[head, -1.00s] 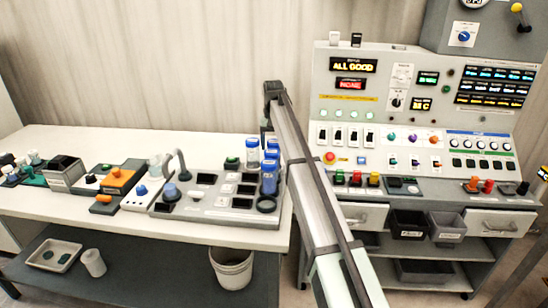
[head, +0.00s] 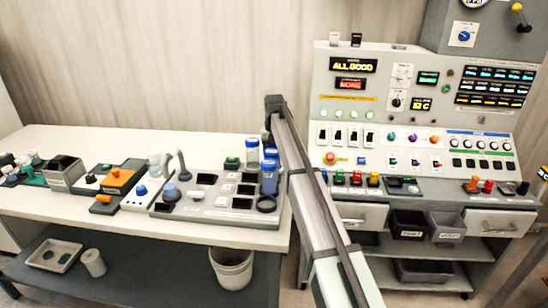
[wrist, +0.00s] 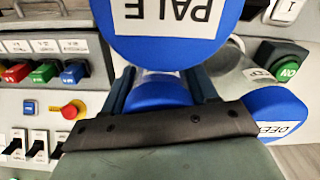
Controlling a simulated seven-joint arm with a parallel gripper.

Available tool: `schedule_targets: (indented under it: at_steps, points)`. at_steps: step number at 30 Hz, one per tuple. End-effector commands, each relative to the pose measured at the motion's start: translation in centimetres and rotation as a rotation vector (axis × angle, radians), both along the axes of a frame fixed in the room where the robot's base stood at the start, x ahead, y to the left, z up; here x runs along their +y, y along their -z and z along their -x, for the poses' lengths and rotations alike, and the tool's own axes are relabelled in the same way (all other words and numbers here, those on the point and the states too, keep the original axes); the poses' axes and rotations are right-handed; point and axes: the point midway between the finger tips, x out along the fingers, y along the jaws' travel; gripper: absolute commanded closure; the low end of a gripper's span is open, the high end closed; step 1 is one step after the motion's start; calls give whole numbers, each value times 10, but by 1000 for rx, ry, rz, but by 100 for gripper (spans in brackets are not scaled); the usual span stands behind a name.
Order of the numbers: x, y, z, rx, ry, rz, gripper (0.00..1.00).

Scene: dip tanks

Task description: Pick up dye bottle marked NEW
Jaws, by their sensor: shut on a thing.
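My gripper (wrist: 163,92) is shut on a blue-capped bottle; its fingers stand on either side of the body. The held bottle's cap (wrist: 175,30) fills the top of the wrist view and reads PALE, upside down. Clear glass and a blue part show below it, between the fingers. A second blue cap (wrist: 272,112) at the right, partly cut off, seems to read DEEP. I can read NEW on no bottle. In the head view, several blue bottles (head: 269,182) stand close together at the right of the grey station, beside my arm, which partly hides the gripper.
The grey station (head: 205,214) has dark square recesses, a green button (head: 232,162) and a dark ring (head: 266,204). A control console (head: 345,108) with switches and coloured buttons stands to the right. The white table (head: 60,215) has bare room along its front. A bucket (head: 232,265) stands below.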

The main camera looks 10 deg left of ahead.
Motion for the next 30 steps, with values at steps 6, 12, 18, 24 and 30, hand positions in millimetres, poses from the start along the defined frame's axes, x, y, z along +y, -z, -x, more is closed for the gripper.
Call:
schedule_targets:
  at_steps: [6, 12, 18, 24, 30]
  points:
    - [0, 0, 0, 0, 0, 0, 79]
    - [0, -1, 0, 0, 0, 0, 82]
    - [0, -12, -1, -1, 0, 0, 82]
    - [1, -45, -1, -2, 0, 0, 82]
    - [0, -78, -1, -1, 0, 0, 82]
